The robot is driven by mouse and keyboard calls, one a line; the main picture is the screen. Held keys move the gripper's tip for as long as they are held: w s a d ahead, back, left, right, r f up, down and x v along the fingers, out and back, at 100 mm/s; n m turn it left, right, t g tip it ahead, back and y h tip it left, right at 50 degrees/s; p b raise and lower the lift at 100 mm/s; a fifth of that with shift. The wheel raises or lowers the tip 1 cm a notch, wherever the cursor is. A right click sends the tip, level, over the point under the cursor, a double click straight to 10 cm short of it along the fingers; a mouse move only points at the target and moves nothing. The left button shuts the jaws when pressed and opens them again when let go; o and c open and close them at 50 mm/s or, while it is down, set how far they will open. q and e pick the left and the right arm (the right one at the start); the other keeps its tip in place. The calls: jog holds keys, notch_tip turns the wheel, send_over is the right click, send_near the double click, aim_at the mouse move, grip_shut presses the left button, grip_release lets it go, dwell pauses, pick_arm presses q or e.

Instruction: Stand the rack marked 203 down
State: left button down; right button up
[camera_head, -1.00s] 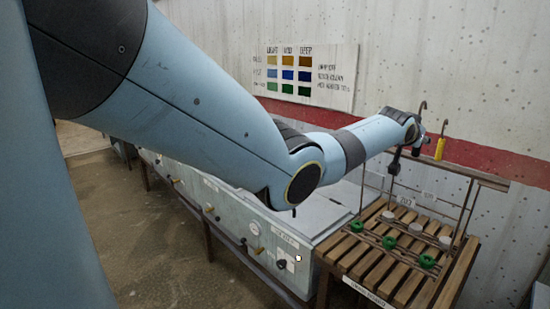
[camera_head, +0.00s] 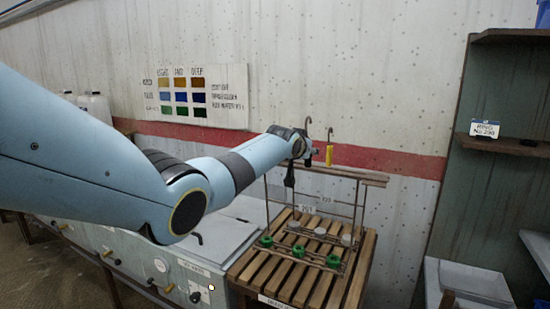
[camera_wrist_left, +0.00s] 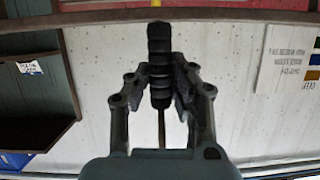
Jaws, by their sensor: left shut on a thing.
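My left gripper (camera_head: 298,155) is at the back of the wooden slatted stand (camera_head: 250,262). The left wrist view shows its fingers (camera_wrist_left: 160,95) closed around a black ribbed handle (camera_wrist_left: 160,60) with a thin rod running down. A wire rack with green pieces (camera_head: 298,251) is at the front of the stand. Its tag (camera_head: 308,209) is small and seems to read 203. Whether its base touches the slats I cannot tell. A second rack with pale round pieces (camera_head: 320,231) is just behind, tagged 199 (camera_head: 328,198). My right gripper is not in view.
A wooden rail (camera_head: 345,173) runs above the stand along the wall. A yellow-handled hook (camera_head: 329,154) is beside my gripper. A grey bench with knobs (camera_head: 160,265) is left of the stand. Dark shelving (camera_head: 480,110) stands to the right.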

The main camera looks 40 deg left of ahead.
pick_arm(q)
jog(key=shift+w+f+b, duration=0.1)
jog(key=shift+f+b, duration=2.7)
jog(key=shift+f, duration=0.7)
jog(key=shift+f+b, duration=0.3)
jog(key=shift+f, duration=0.05)
jog(key=c, duration=1.1)
grip_release()
jog(key=shift+f, duration=0.2)
jog(key=o, duration=1.1)
jog(key=shift+r, duration=0.1)
